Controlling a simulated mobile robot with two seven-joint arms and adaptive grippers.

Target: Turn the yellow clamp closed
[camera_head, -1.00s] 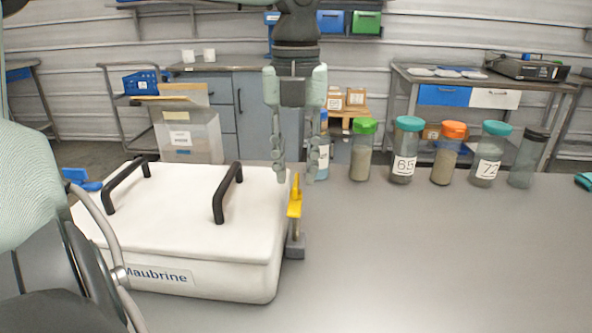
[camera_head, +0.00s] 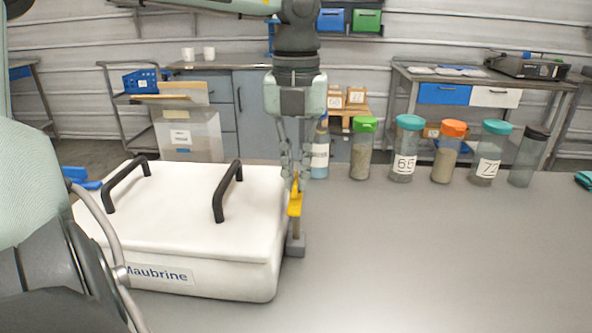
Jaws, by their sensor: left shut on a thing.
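The yellow clamp (camera_head: 295,205) stands upright at the right side of the white hopper box (camera_head: 185,205), on a grey post and foot (camera_head: 295,246). My left gripper (camera_head: 295,182) points straight down and is shut on the upper part of the yellow clamp. Its fingers cover the clamp's top. The white box has a lid with two black handles and a "Maubrine" label. My right gripper is not in view.
Several lidded jars stand in a row behind: a green-lidded jar (camera_head: 362,150), teal-lidded jars, an orange-lidded jar (camera_head: 448,152) and a dark-lidded one. A blue item (camera_head: 80,178) lies left of the box. The grey table (camera_head: 430,260) is clear at the front right.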

